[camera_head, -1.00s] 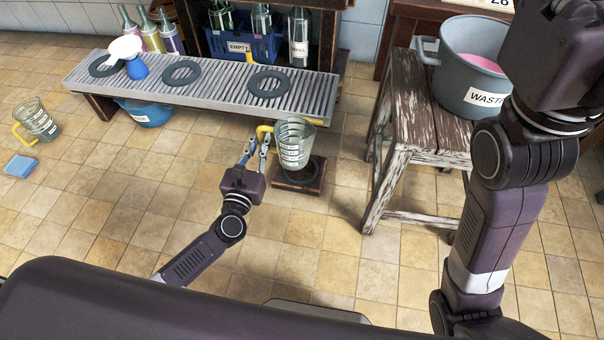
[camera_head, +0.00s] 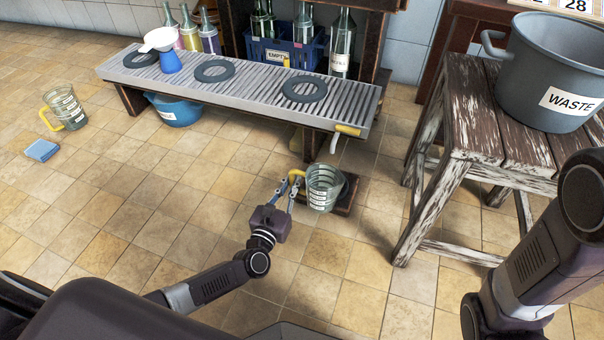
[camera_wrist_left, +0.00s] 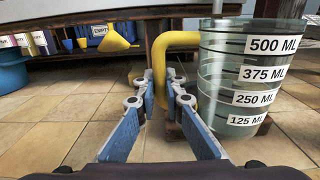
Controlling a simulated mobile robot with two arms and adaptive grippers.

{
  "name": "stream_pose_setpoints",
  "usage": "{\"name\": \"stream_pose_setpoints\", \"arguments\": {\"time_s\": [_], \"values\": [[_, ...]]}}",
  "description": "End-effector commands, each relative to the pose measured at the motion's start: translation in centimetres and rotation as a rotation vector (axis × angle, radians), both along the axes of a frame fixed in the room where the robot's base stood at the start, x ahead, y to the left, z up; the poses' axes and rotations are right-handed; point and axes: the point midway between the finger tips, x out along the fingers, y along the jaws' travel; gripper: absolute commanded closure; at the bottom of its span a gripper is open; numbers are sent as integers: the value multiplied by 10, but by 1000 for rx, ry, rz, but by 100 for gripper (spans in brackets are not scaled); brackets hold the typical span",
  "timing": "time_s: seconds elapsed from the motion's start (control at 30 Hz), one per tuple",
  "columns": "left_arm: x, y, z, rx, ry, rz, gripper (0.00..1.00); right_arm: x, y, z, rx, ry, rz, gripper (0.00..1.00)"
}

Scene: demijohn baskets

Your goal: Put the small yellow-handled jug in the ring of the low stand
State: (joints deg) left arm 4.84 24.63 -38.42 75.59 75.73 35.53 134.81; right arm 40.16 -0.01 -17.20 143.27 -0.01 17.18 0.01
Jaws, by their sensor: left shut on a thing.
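The clear jug (camera_head: 324,188) with a yellow handle is held upright by my left gripper (camera_head: 291,185), which is shut on the handle. In the left wrist view the jug (camera_wrist_left: 245,85) shows volume labels up to 500 ML, and its yellow handle (camera_wrist_left: 172,40) rises above the fingertips (camera_wrist_left: 161,92). The low stand (camera_head: 344,209) is a small dark wooden block on the floor with a dark ring (camera_head: 349,185) on top. The jug overlaps its left part and hides part of the ring. I cannot tell how far the jug is above it.
A slatted bench (camera_head: 330,116) with several dark rings and a white-and-blue funnel stands behind. A yellow-handled tap (camera_head: 346,131) juts out near the stand. A painted stool (camera_head: 455,165) bears the waste pot (camera_head: 545,75). Another yellow-handled jug (camera_head: 65,110) and a blue sponge (camera_head: 41,150) lie left.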

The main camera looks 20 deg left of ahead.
Motion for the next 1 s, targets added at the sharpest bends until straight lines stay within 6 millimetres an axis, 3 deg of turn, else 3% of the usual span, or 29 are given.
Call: {"name": "stream_pose_setpoints", "arguments": {"time_s": [0.1,0.37,0.57,0.67,1.0], "values": [[26,-1,2,-2,-8,1,100,0,0,-13,0,1,0,72],[49,-2,3,-3,-5,1,100,0,0,-22,-1,0,0,72],[84,-3,0,-2,-6,1,100,-1,0,-43,-1,-1,0,72],[81,-3,-9,-2,-3,0,100,0,0,-49,-1,-1,0,72],[80,-3,-8,-2,-3,1,100,0,0,-48,0,1,0,72]]}}
